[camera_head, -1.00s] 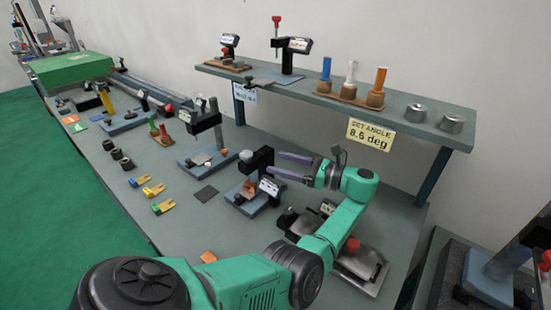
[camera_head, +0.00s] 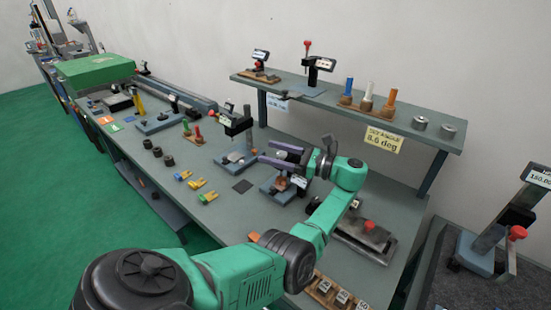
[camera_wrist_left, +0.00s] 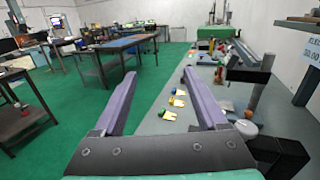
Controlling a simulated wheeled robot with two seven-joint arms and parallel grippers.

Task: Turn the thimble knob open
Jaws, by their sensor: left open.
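My left gripper (camera_head: 267,152) reaches in from the right side of its arm with its two purple fingers spread apart and nothing between them. Arm and fingers cover much of this fixture, and I cannot tell which part is the thimble knob. In the left wrist view the open fingers (camera_wrist_left: 159,75) point out along the bench edge. My right gripper is out of view.
Another gauge stand (camera_head: 234,125) stands just beyond the fingertips. Yellow-tipped clips (camera_head: 196,184) and a dark square pad (camera_head: 243,186) lie on the bench. A raised shelf (camera_head: 330,98) runs behind, with a sign (camera_head: 383,139) reading 8.6 deg. Green floor is open at left.

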